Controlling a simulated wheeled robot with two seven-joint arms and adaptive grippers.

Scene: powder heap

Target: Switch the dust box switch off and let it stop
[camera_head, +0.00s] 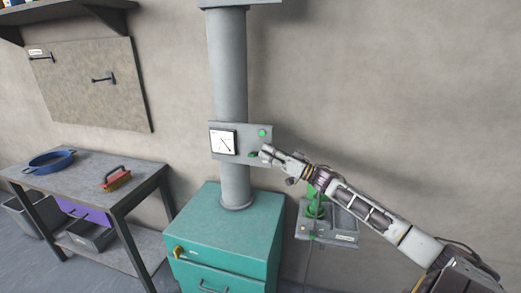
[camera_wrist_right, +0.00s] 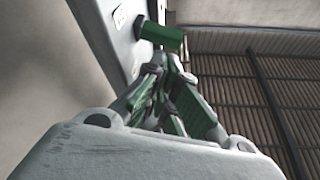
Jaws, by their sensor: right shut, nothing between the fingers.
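A grey control panel (camera_head: 230,158) is fixed to the grey vertical duct above the teal dust box (camera_head: 225,235). It carries a white dial gauge (camera_head: 222,142), a lit green lamp (camera_head: 262,133) and a green switch handle (camera_head: 253,154). In the right wrist view the green switch handle (camera_wrist_right: 160,37) sticks out from the panel (camera_wrist_right: 118,35), just beyond the fingertips. My right gripper (camera_head: 267,151) is shut and empty, its tips right beside the handle; I cannot tell whether they touch. It also shows in the right wrist view (camera_wrist_right: 170,68). My left gripper is not in view.
A grey table (camera_head: 75,170) at left holds a blue round sieve (camera_head: 50,161) and a red-and-yellow brush (camera_head: 116,178). A board (camera_head: 95,85) hangs on the wall above. A grey wall-mounted unit with a green part (camera_head: 328,222) sits below my right arm.

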